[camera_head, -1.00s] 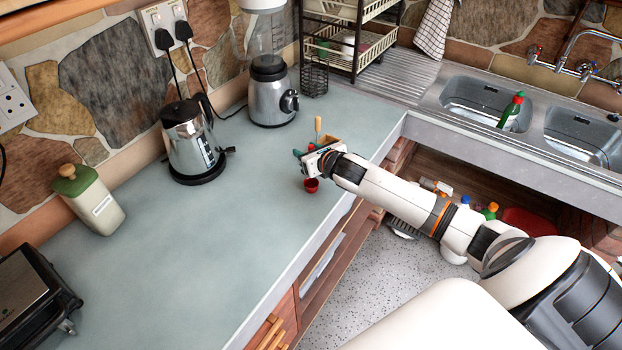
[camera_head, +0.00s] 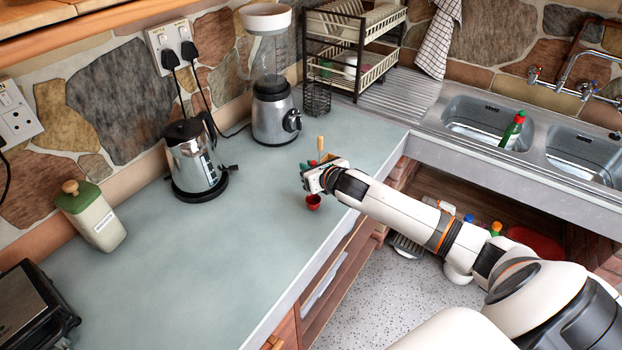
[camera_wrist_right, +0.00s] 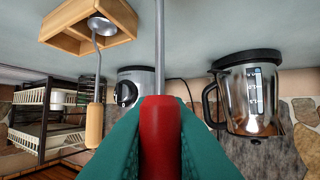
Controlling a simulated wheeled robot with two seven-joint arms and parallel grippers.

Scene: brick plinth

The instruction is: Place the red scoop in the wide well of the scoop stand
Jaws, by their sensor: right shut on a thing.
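The red scoop has a red cup (camera_head: 313,202) that hangs low beside my right gripper (camera_head: 307,179), close over or at the counter; I cannot tell if it touches. In the wrist view the teal fingers are shut on its red handle (camera_wrist_right: 160,135), and its metal shaft (camera_wrist_right: 159,45) runs up out of frame. The wooden scoop stand (camera_wrist_right: 72,43) is at the wrist view's top left, partly cut off. A wooden-handled scoop (camera_wrist_right: 95,125) sits with its metal bowl in it. In the head view the stand is mostly hidden behind my gripper. My left gripper is not in view.
A kettle (camera_head: 193,165) and a blender (camera_head: 273,115) stand at the back by the wall. A dish rack (camera_head: 355,50) is behind, with sinks (camera_head: 485,118) to the right. A jar (camera_head: 95,220) and a toaster (camera_head: 30,310) are at left.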

